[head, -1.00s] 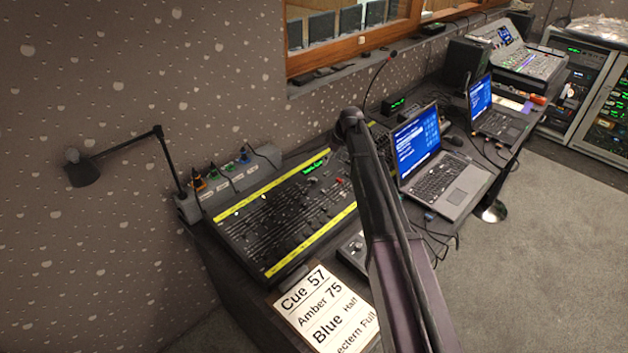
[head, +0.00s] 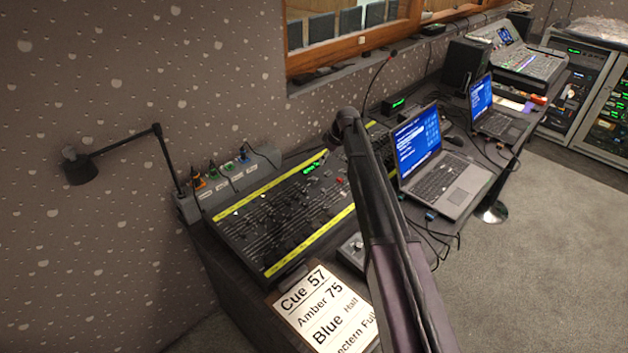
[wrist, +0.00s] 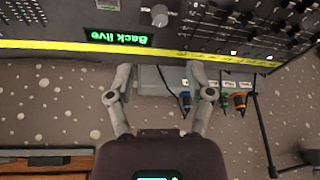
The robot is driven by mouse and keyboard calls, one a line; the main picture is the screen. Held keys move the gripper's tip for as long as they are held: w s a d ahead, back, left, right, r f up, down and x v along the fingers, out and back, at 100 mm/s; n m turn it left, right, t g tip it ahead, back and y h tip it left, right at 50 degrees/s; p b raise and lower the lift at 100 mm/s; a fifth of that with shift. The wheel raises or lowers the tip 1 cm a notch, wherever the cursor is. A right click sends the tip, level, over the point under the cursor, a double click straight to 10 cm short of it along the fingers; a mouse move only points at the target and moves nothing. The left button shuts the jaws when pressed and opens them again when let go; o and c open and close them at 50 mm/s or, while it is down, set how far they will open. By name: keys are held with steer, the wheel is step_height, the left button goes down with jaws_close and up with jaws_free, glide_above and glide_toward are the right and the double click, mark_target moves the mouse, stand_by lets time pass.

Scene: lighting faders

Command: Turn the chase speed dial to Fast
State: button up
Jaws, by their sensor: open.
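A pale grey round knob (wrist: 160,15) sits on the lighting console beside a green display reading "Back live" (wrist: 124,37), upside down in the wrist view. A small box with a round dial (head: 357,243) stands in front of the console in the head view. No dial label is readable, so I cannot tell which is the chase speed dial or its setting. My gripper (wrist: 160,76) is open and empty, its fingers spread near the console's yellow-taped back edge, apart from the knob. In the head view my arm hides part of the console and the gripper is not clearly visible.
A strip with coloured plugs (head: 222,178) lies behind the console (head: 285,215). A desk lamp (head: 82,168) stands left. A laptop (head: 440,165), a gooseneck microphone (head: 374,80) and a cue card (head: 325,310) are close to my arm. Open floor lies right.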

mark_target(314, 178)
steer(key=shift+b+x, duration=5.35)
steer(key=shift+x, duration=0.7)
steer(key=shift+s, duration=0.1)
jaws_close()
